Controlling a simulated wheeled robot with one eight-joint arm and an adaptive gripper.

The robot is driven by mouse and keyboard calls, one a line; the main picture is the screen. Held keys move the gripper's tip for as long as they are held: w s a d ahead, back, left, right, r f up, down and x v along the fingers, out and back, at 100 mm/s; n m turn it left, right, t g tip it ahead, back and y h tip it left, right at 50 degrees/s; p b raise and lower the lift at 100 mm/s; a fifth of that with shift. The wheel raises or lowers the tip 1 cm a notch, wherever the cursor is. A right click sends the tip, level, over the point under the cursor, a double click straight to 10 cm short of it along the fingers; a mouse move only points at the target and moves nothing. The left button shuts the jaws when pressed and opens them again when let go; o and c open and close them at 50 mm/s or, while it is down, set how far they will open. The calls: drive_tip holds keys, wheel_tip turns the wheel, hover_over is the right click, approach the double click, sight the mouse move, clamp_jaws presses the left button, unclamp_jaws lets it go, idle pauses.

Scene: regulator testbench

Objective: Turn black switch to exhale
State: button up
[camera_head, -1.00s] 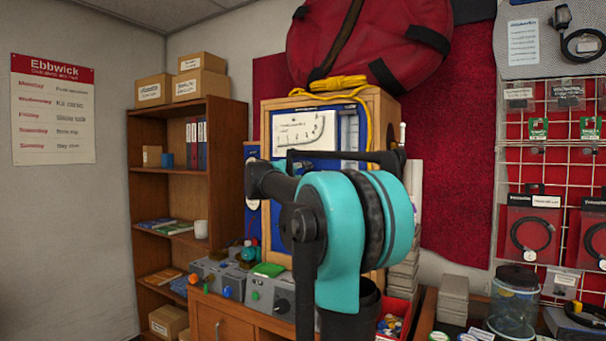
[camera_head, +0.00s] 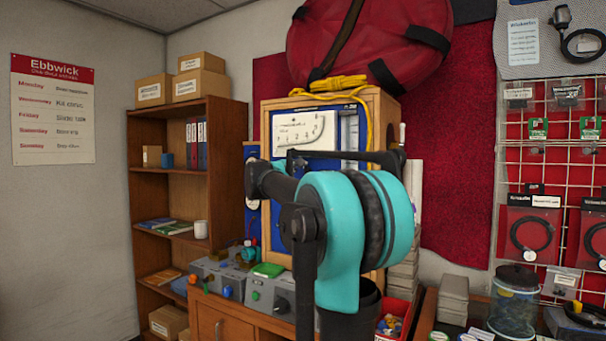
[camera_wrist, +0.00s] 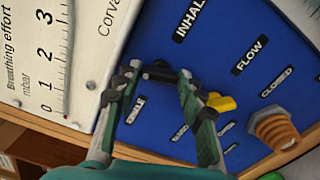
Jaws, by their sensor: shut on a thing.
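The black switch (camera_wrist: 159,70) sits on the blue panel (camera_wrist: 225,62) in the wrist view, between my fingertips. My gripper (camera_wrist: 158,78) is shut on it, with one green-and-black finger at each side. A label reading INHAL, cut off by the frame, is above the switch. A smaller label (camera_wrist: 135,110), seemingly ending in "HALE", lies between the fingers below it.
A yellow knob (camera_wrist: 221,102) stands close beside my right finger. An orange ribbed fitting (camera_wrist: 274,130) is farther right. A white gauge plate (camera_wrist: 65,50) with a 0 to 3 scale lies left. Grey control boxes (camera_head: 230,281) stand on the bench below the panel.

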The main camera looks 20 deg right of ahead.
drive_tip(key=n, duration=0.5)
drive_tip(key=shift+n, duration=0.3)
idle(0.4)
drive_tip(key=o, duration=1.2)
drive_tip(key=shift+c, duration=0.2)
drive_tip(key=shift+a, duration=0.1)
drive_tip(key=v, duration=1.2)
